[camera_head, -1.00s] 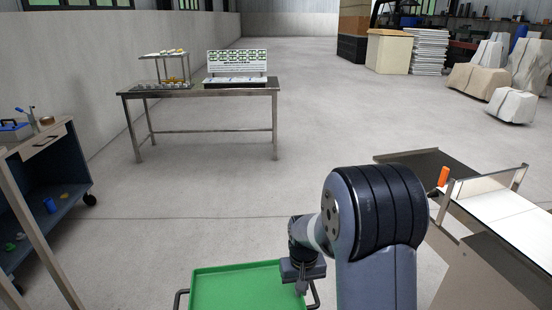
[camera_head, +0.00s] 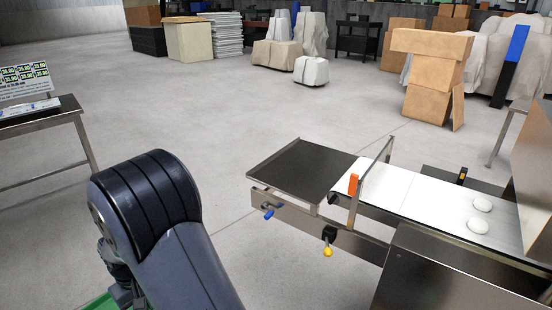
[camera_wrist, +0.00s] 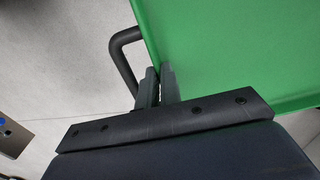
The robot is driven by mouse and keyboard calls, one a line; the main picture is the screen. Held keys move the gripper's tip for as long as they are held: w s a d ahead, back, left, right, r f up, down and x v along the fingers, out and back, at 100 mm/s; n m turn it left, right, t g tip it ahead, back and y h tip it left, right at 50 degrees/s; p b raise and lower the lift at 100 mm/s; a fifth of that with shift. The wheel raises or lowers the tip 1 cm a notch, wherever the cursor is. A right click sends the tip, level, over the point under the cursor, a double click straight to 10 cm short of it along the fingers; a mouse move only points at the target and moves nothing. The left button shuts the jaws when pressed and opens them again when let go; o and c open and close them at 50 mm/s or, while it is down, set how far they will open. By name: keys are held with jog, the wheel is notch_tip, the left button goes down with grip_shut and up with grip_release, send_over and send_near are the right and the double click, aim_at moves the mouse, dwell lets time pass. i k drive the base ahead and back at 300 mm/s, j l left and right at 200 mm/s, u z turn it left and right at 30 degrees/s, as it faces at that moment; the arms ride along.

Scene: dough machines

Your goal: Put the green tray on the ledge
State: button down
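The green tray (camera_wrist: 235,45) fills the upper right of the wrist view, with a dark bar handle (camera_wrist: 122,60) on its edge. My gripper (camera_wrist: 160,80) is shut on the tray at its edge near the handle; the exact contact is partly hidden. In the head view only a small green strip of the tray (camera_head: 103,303) shows at the bottom left, below my arm. A dark flat ledge (camera_head: 302,165) with a thin raised rim sticks out from the near end of the dough machine. It is bare and lies to the right of my arm.
An orange-handled upright and frame (camera_head: 354,184) stand beside the ledge. Blue and yellow knobs (camera_head: 327,252) project from the machine's side. A metal table (camera_head: 45,120) stands at left. Open floor lies between.

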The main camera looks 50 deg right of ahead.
aim_at(313, 168)
jog(key=i+j+z, duration=0.15)
jog(key=i, duration=1.25)
jog(key=i+z, duration=0.2)
jog(key=i, duration=0.45)
jog(key=i+j+z, duration=0.2)
jog(key=i, duration=0.5)
jog(key=z, duration=1.5)
jog(key=i, duration=0.05)
